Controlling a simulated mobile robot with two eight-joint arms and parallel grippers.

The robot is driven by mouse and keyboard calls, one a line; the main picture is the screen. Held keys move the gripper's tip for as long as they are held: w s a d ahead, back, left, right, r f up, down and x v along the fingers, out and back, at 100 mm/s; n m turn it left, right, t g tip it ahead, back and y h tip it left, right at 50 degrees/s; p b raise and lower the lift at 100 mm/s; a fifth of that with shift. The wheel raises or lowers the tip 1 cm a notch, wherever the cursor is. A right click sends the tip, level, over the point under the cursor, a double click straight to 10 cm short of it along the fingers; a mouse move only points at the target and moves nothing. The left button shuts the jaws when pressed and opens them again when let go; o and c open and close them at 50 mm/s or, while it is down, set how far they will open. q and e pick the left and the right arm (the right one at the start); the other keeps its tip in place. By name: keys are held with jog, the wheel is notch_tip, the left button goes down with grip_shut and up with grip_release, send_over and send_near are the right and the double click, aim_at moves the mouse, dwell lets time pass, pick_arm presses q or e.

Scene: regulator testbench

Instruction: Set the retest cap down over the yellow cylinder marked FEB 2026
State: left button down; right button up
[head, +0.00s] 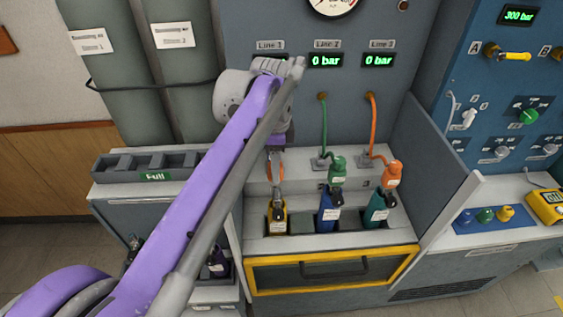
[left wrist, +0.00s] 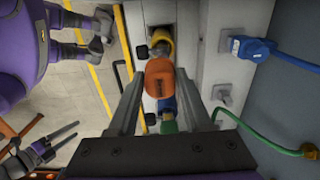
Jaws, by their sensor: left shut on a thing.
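My left gripper (head: 275,168) is shut on the orange retest cap, which shows between its fingers in the left wrist view (left wrist: 160,80). It hangs above the yellow cylinder (head: 277,216), with a visible gap in the head view. The yellow cylinder stands upright in the leftmost bay of the bench and has a grey-black valve on top and a white label too small to read. In the left wrist view the cap partly hides the yellow cylinder (left wrist: 161,43). My right gripper (left wrist: 52,146) shows low at the left there, fingers apart and empty.
A blue cylinder (head: 329,210) and a teal cylinder (head: 376,211) stand to the right in their bays. Green (head: 337,168) and orange (head: 392,173) hose connectors stand behind them. A yellow-framed drawer (head: 330,270) is in front. A grey "Full" rack (head: 120,167) is at left.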

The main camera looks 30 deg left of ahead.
aim_at(277, 190)
pick_arm(q)
jog(key=shift+w+f, duration=0.4)
jog(key=shift+w, duration=0.1)
jog(key=shift+s+f+b, duration=0.25)
jog(key=shift+f+b, duration=0.45)
jog(key=shift+b, duration=0.05)
notch_tip(277, 190, down, 3)
jog(key=shift+w+r+b, duration=0.1)
jog(key=shift+w+b, duration=0.05)
jog(key=shift+b, duration=0.95)
jog(key=shift+r, duration=0.2)
pick_arm(e)
notch_tip(277, 190, down, 4)
jog(key=shift+r, duration=0.1)
pick_arm(q)
jog(key=shift+p, duration=0.55)
pick_arm(e)
jog(key=shift+r, duration=0.4)
pick_arm(q)
jog(key=shift+f+b, duration=0.95)
jog(key=shift+f, duration=1.05)
pick_arm(e)
jog(key=shift+s+f, duration=0.1)
jog(key=shift+f, duration=0.9)
pick_arm(q)
jog(key=shift+c, duration=1.3)
grip_release()
